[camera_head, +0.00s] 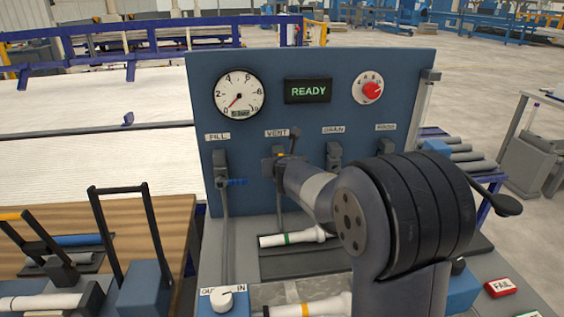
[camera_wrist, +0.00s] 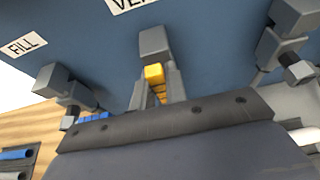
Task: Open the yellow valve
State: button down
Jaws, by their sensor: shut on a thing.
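The yellow valve handle (camera_wrist: 155,74) sits under the VENT label (camera_head: 276,133) on the blue panel. In the wrist view it lies between my fingers, below a grey valve block (camera_wrist: 154,43). In the head view only a small bit of yellow (camera_head: 281,155) shows at the valve, as my gripper and arm cover most of it. My gripper (camera_wrist: 158,90) is shut on the yellow handle, and its fingers stand on either side of it. The handle points outward from the panel toward my wrist in the wrist view.
The DRAIN valve (camera_head: 334,155) is close on the right. A gauge (camera_head: 239,92), a READY display (camera_head: 308,90) and a red knob (camera_head: 372,90) are above. White pipes (camera_head: 293,237) lie on the bench below.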

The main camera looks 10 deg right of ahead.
dwell(0.3)
jog(key=c, duration=1.4)
grip_release()
jog(key=shift+c, duration=0.2)
jog(key=p+v, duration=0.1)
jog(key=v, duration=0.9)
jog(key=shift+s+r+p, duration=0.2)
jog(key=shift+s+p, duration=0.1)
jog(key=shift+s, duration=0.05)
jog(key=b+x, duration=0.1)
jog(key=x, duration=1)
jog(key=shift+b, duration=0.3)
jog(key=shift+s, duration=0.2)
